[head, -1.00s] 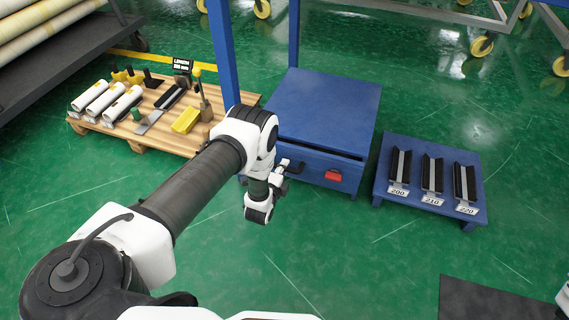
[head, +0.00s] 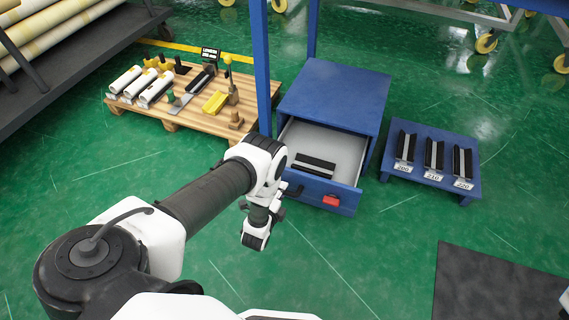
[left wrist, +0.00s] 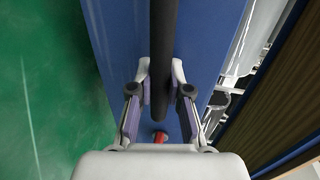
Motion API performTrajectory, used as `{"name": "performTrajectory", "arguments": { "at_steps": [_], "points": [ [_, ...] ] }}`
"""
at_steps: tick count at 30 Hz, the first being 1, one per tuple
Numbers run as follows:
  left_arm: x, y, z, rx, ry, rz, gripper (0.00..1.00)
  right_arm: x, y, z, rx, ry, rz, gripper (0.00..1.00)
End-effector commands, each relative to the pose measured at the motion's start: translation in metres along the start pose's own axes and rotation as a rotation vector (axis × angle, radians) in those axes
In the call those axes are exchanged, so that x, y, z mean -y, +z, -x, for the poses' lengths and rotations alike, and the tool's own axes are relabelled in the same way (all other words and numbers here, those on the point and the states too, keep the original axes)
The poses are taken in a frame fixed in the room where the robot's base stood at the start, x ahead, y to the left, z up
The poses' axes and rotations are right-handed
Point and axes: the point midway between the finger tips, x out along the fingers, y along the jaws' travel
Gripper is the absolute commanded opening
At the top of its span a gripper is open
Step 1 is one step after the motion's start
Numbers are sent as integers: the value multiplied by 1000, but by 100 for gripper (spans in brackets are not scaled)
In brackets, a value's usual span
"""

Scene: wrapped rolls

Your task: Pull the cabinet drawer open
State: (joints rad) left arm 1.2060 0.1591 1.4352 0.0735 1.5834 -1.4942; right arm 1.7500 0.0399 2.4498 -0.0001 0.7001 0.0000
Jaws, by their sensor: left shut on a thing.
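The blue cabinet (head: 335,92) stands beyond my left arm with its drawer (head: 345,150) pulled out toward me. The grey inside of the drawer shows, with dark bar-shaped pieces (head: 314,165) lying in it. My left gripper (head: 285,190) is at the left part of the drawer front, shut on the black handle (head: 294,191). In the left wrist view the handle (left wrist: 163,50) runs as a dark bar between the fingers (left wrist: 161,75), over the blue drawer front (left wrist: 205,40). A red label or latch (head: 331,200) is on the drawer front. My right gripper is not in view.
A wooden pallet (head: 190,118) with white rolls (head: 140,83) and a yellow block (head: 215,102) stands left of the cabinet. A blue stand (head: 388,160) with several black holders is on the right. A blue post (head: 263,70) rises beside the cabinet. Green floor in front is clear.

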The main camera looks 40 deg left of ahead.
Motion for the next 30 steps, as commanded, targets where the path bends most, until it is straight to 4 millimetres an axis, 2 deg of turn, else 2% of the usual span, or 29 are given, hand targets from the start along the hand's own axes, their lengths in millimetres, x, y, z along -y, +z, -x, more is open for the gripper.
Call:
{"name": "performTrajectory", "arguments": {
  "at_steps": [10,11,12,13,23,26,30],
  "points": [
    [-1,0,1,0,-1,0,0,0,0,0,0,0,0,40],
    [-1,0,1,0,-1,0,24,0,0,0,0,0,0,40],
    [-1,0,1,0,-1,0,38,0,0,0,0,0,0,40],
    [-1,0,1,0,-1,0,43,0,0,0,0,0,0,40],
    [-1,0,3,0,0,0,43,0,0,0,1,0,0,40],
    [-1,0,14,0,2,0,43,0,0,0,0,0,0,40],
    [-2,0,46,0,5,-1,43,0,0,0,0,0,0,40]
  ]
}}
